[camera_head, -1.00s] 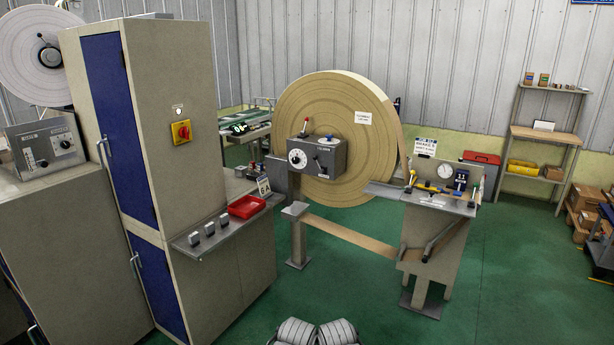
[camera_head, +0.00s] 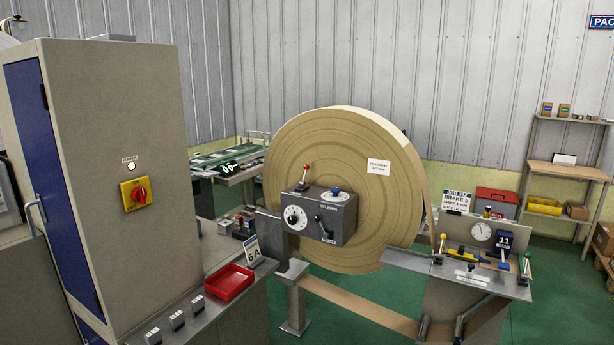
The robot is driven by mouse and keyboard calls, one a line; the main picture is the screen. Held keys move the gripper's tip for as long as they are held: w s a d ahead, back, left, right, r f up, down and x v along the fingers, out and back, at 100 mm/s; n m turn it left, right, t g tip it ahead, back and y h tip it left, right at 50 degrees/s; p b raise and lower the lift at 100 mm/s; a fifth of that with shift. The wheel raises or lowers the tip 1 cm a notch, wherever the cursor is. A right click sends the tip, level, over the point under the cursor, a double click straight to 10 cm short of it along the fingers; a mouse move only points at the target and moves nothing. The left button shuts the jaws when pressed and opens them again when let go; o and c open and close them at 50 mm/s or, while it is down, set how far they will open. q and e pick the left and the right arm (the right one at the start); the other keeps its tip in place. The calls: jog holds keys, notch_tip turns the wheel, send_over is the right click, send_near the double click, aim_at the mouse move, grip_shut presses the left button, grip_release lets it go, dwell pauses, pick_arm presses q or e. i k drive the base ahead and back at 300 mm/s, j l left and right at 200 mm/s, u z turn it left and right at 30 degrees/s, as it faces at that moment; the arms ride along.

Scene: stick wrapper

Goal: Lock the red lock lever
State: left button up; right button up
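A lever with a red tip (camera_head: 305,170) stands up from the left part of the top of a grey control box (camera_head: 333,226). The box is in front of a large tan paper roll (camera_head: 395,190). Its front has a round white dial (camera_head: 295,218) and a black-handled lever (camera_head: 323,226), and a blue knob (camera_head: 336,190) is on its top. Neither of my grippers shows in the head view, so nothing is seen near the red lever.
A tall cabinet (camera_head: 110,120) with a red rotary switch (camera_head: 139,193) stands at left. A red tray (camera_head: 229,282) sits on a ledge at its foot. A side stand (camera_head: 470,262) with small levers and a gauge is at right. Green floor (camera_head: 555,300) is open at lower right.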

aim_at(306, 167)
jog(key=i+l+z, duration=0.15)
jog(key=i+l, duration=0.3)
jog(key=i+l+z, duration=0.15)
jog(key=i+l, duration=0.25)
jog(key=i, duration=0.2)
